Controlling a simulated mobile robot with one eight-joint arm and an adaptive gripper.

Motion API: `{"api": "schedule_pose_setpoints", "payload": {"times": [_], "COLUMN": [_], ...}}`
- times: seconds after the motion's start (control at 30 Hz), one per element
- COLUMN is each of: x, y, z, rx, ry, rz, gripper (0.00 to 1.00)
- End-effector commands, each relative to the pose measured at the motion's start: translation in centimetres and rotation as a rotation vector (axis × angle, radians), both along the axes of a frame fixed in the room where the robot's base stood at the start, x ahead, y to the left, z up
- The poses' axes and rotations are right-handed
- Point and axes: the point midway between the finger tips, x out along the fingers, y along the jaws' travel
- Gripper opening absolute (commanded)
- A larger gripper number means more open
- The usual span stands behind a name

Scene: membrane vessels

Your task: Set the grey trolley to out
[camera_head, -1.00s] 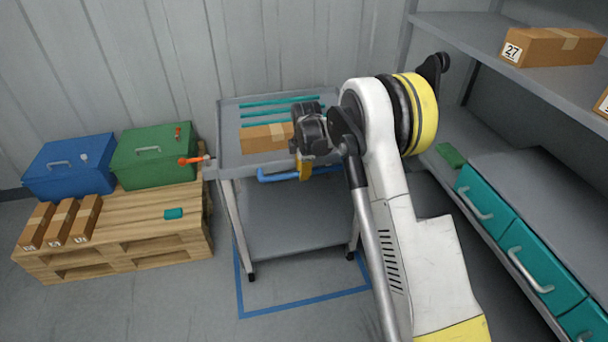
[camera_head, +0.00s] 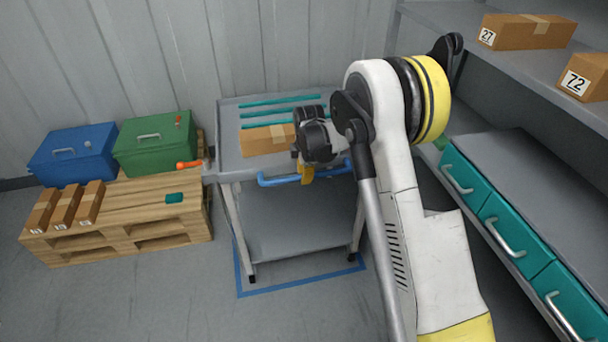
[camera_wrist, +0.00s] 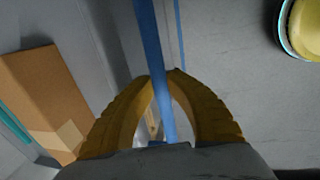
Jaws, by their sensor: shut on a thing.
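The grey trolley (camera_head: 228,158) stands against the corrugated wall, with a top tray and a lower shelf (camera_head: 290,235). A blue handle bar (camera_head: 275,181) runs along its front edge. My gripper (camera_head: 307,176) is at this handle, right of its middle. In the wrist view my yellow fingers (camera_wrist: 162,85) are closed around the blue bar (camera_wrist: 150,45). A blue outline (camera_head: 300,287) is marked on the floor, showing in front of and beside the trolley's legs. My arm hides part of the trolley's right side.
A cardboard box (camera_head: 265,140) and teal strips lie on the trolley's top. A pallet (camera_head: 130,220) with blue and green boxes stands at left. A shelf unit with teal drawers (camera_head: 508,232) stands at right. The floor in front of the trolley is clear.

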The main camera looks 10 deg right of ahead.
Motion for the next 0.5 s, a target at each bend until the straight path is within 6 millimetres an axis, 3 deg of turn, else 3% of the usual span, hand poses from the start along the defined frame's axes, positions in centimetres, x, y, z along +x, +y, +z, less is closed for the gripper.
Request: {"api": "schedule_pose_setpoints", "payload": {"times": [0.13,0.17,0.2,0.23,0.5], "x": [-0.06,-0.06,-0.05,-0.05,-0.02], "y": [0.02,0.02,0.02,0.02,0.01], "z": [-0.10,-0.10,-0.10,-0.10,-0.01], "rx": [0.000,0.000,0.000,0.000,0.000], "ry": [0.002,0.002,0.002,0.002,0.001], "rz": [0.000,0.000,0.000,0.000,0.000], "gripper": [0.00,0.23,0.36,0.41,0.41]}}
